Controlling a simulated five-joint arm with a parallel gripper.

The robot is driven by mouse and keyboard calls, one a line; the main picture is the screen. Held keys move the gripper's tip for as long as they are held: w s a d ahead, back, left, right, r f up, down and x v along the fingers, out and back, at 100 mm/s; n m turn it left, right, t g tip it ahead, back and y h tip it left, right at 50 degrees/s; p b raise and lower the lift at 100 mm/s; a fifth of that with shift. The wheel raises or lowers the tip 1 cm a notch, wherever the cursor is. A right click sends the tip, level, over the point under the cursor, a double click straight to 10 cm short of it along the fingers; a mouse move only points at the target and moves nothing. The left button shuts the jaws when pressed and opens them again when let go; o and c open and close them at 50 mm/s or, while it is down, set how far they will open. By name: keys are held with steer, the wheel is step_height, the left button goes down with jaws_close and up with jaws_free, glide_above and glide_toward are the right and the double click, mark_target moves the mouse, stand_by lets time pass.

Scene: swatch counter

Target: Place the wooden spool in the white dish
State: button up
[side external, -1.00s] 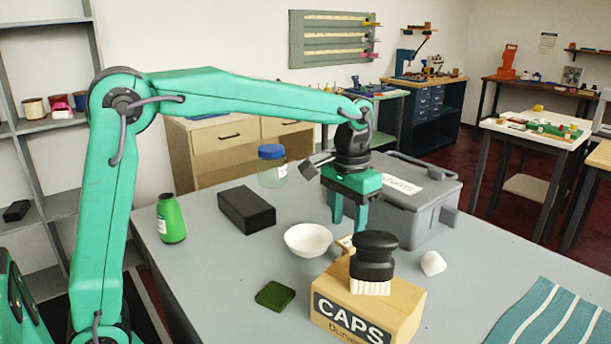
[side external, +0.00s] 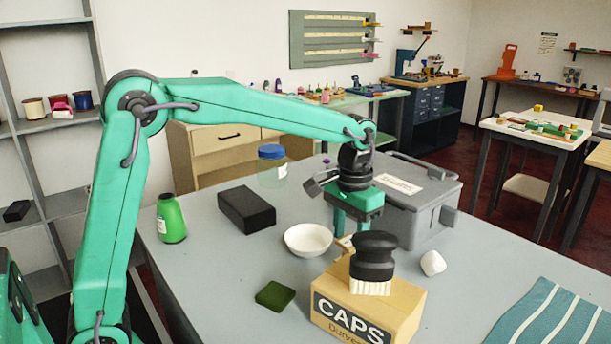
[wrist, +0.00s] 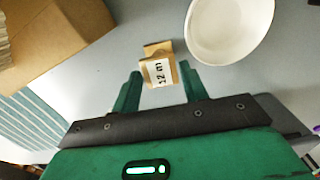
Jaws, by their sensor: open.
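The wooden spool (wrist: 158,53) is a small tan piece with a "12 m" label. In the wrist view it lies just beyond and between my fingertips. In the side view only a bit of the spool (side external: 345,241) shows; the brush and box hide the rest. The white dish (side external: 308,240) is an empty shallow bowl left of the spool in the side view; in the wrist view the dish (wrist: 230,28) is at upper right.
A CAPS cardboard box (side external: 397,303) with a black-handled brush (side external: 373,257) on top stands close in front of the spool. A grey lidded case (side external: 425,210) is behind my gripper. A white lump (side external: 433,263), green block (side external: 275,295) and black block (side external: 247,208) lie around.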

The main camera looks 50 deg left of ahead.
mark_target(349, 241)
steer(key=shift+f, duration=2.35)
steer(key=shift+c, duration=0.4)
steer(key=c, duration=0.5)
